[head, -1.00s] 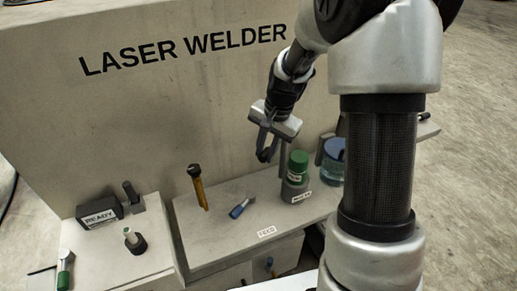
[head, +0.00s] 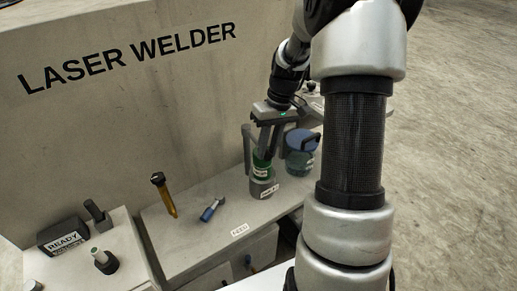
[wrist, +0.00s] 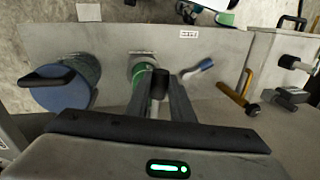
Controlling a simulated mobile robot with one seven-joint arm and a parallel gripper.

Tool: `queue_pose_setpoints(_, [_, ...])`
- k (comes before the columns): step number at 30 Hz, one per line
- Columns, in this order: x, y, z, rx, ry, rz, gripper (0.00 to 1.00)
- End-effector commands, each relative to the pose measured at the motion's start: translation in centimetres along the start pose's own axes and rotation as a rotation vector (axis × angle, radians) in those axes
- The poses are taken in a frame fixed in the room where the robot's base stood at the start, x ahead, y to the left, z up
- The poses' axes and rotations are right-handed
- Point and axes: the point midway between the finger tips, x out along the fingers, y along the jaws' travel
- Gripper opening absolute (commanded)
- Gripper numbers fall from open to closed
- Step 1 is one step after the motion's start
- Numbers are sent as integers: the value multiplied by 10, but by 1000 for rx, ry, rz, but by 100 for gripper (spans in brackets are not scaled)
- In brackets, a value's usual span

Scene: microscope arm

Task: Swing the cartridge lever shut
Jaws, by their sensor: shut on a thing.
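A dark round-ended grip (wrist: 160,82), apparently the lever's end, sits between my fingertips in the wrist view. My gripper (head: 268,150) is shut on it, just above and behind the green cartridge (head: 262,163). The cartridge stands upright in a grey labelled holder (head: 262,187); it also shows beyond my fingers in the wrist view (wrist: 140,72). A grey upright piece (head: 247,150) stands to the left of my fingers in the head view. I cannot tell whether it belongs to the lever. My fingers hide most of the lever's arm.
A blue-lidded jar (head: 301,142) with a dark handle stands close to the right. The tall LASER WELDER panel (head: 130,110) rises behind.

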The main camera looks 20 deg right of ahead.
Motion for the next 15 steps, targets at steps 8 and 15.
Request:
queue_pose_setpoints(8, [-4, 13, -2, -98, -17, 1, 0])
queue_pose_setpoints(15, [-4, 16, -3, -123, -21, 2, 0])
